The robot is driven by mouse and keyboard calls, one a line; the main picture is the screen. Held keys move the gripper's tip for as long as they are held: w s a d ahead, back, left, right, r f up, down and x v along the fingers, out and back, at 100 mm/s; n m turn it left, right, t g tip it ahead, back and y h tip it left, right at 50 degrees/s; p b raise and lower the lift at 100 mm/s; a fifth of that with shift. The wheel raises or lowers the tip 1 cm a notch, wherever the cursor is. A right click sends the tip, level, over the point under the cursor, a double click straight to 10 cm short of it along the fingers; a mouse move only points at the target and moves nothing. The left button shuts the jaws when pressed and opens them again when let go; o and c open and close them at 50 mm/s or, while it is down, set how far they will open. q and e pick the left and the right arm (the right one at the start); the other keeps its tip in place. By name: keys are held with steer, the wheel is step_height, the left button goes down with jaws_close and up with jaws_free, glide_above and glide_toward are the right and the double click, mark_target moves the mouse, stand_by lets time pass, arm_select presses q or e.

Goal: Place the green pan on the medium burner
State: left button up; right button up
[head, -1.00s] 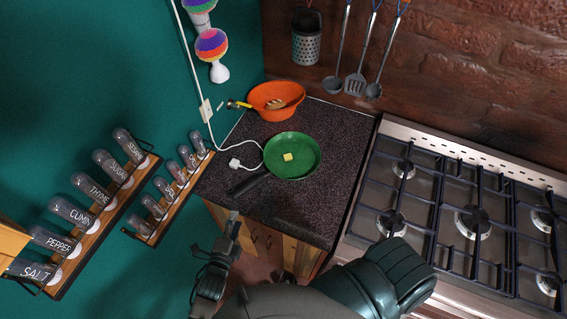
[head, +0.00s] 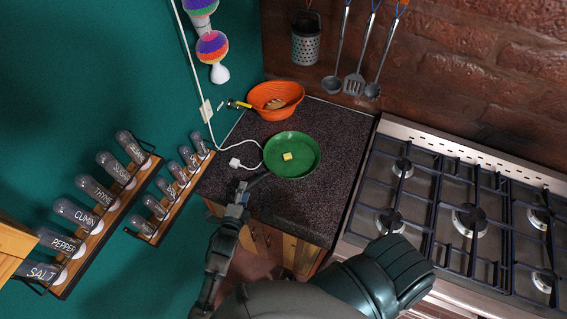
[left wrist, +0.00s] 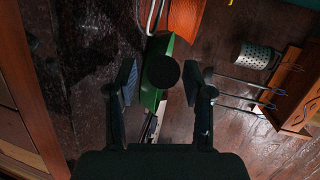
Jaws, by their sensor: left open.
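The green pan (head: 292,155) lies on the dark speckled counter, with a small yellow piece, perhaps butter, in it. Its dark handle (head: 257,180) points down-left toward my left gripper (head: 240,192). In the left wrist view the round handle end (left wrist: 162,71) sits between the open fingers of my left gripper (left wrist: 160,95), with the green pan (left wrist: 153,98) behind it. I see a gap on both sides of the handle. The stove (head: 470,215) to the right has several burners, all empty; the medium burner is perhaps the front left one (head: 390,222). My right gripper is not clearly seen.
An orange bowl (head: 275,98) stands behind the pan. A white cord (head: 240,143) runs down the wall onto the counter beside the pan. Spice racks (head: 100,215) hang on the left wall. Utensils (head: 355,85) hang on the brick wall. The counter right of the pan is clear.

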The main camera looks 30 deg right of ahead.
arm_select(q)
steer(key=shift+s+a, duration=0.1)
jaws_close()
steer(key=shift+r, duration=0.15)
